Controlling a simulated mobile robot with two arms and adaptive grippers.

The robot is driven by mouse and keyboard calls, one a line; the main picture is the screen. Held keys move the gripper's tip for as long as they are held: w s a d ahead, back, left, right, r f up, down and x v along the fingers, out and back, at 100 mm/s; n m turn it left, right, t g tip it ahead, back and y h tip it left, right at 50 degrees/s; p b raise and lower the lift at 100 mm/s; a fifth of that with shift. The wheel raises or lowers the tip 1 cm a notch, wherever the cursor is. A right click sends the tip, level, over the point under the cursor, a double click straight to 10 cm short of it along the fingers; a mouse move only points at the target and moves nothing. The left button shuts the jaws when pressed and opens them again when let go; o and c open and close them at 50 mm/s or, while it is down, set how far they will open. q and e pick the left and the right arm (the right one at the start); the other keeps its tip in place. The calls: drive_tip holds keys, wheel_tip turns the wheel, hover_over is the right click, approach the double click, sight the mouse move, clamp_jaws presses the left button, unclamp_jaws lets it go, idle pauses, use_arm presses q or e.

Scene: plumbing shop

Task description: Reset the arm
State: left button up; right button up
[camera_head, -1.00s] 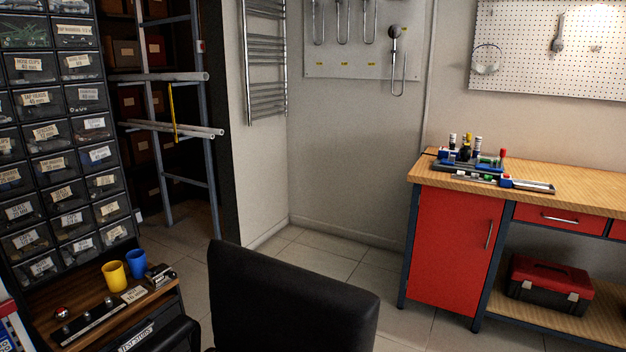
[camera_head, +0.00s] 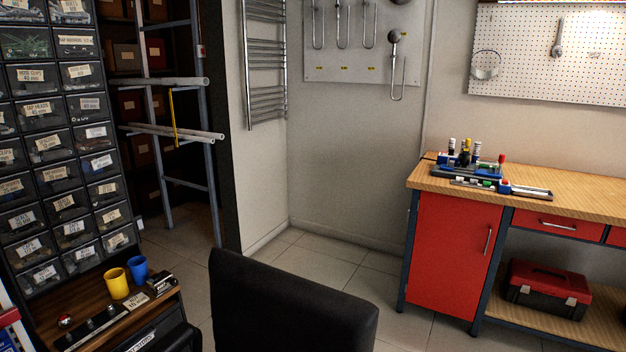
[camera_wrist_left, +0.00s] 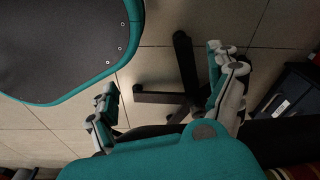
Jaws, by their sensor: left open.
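My left gripper (camera_wrist_left: 168,95) shows in the left wrist view. Its two fingers are spread apart with nothing between them, above the tiled floor and the dark base of a chair (camera_wrist_left: 185,65). Neither of my arms shows in the head view, and my right gripper is in no frame.
A black chair back (camera_head: 285,305) stands close in front. Left is a drawer rack (camera_head: 65,150) with a yellow cup (camera_head: 117,284) and a blue cup (camera_head: 138,268) on its shelf. A red workbench (camera_head: 450,255) stands right, a toolbox (camera_head: 548,290) beneath. Tiled floor between is clear.

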use_arm(q)
drive_tip(key=s+a+f, duration=0.2)
drive_tip(key=s+f, duration=0.3)
drive_tip(key=s, duration=0.5)
drive_tip(key=shift+s+f+g+p, duration=0.2)
drive_tip(key=shift+f+g+p, duration=0.05)
drive_tip(key=shift+g+p, duration=0.15)
